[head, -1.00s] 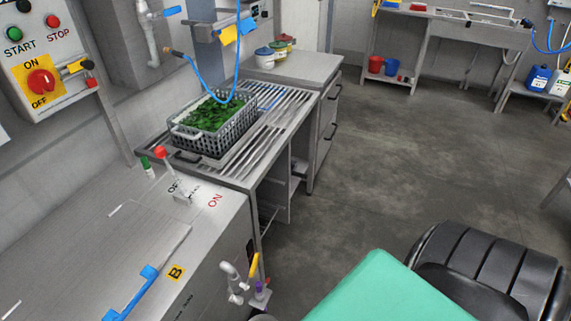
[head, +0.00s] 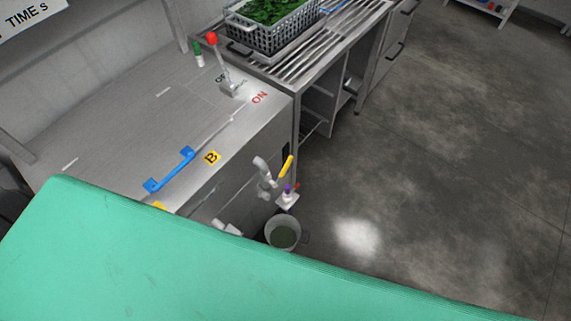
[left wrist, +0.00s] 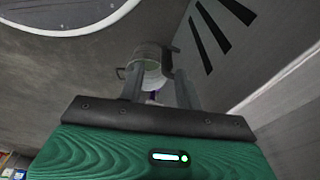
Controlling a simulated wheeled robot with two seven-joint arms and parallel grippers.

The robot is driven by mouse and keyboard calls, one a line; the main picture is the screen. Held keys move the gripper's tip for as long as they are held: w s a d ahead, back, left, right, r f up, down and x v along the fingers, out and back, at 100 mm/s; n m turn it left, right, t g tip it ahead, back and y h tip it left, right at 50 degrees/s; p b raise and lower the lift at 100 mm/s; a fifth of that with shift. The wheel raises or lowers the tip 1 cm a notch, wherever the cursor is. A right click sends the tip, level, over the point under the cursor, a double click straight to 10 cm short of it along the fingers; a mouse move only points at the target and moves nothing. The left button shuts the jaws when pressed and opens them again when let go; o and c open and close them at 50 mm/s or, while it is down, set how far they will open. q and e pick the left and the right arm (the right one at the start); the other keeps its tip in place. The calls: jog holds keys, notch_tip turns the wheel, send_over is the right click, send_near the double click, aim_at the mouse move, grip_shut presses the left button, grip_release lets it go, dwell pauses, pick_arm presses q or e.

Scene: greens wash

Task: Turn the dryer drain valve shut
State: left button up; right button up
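The drain valve with its yellow handle (head: 286,166) shows in the head view at the steel dryer's (head: 130,120) right front corner. The handle slants up to the right beside a grey bent pipe (head: 264,172). A bucket (head: 283,233) stands on the floor below. In the left wrist view, my left gripper (left wrist: 158,80) is open, its fingers apart. The bucket (left wrist: 151,56) shows beyond them, with something purple lower between the fingers. I cannot make out the yellow handle there. My left gripper is not clearly visible in the head view. My right gripper is out of view.
A large green part of mine covers the lower head view. A blue handle (head: 169,171) and a red-knobbed lever (head: 222,65) are on the dryer top. A crate of greens (head: 283,36) sits on the slatted bench behind. The floor at right is clear.

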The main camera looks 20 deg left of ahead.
pick_arm(q)
jog(key=w+d+r+m+h, duration=0.1)
jog(key=w+d+r, duration=0.4)
jog(key=w+r, duration=0.6)
jog(key=w+d+r+h, duration=0.1)
jog(key=w+d+r, duration=0.4)
jog(key=w+r, duration=0.6)
jog(key=g+y, duration=0.2)
send_near(288, 162)
jog(key=shift+m, duration=0.4)
notch_tip(288, 162, down, 12)
jog(key=shift+w+d+r, duration=0.1)
jog(key=shift+f, duration=0.25)
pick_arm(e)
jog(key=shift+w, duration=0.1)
pick_arm(q)
grip_shut()
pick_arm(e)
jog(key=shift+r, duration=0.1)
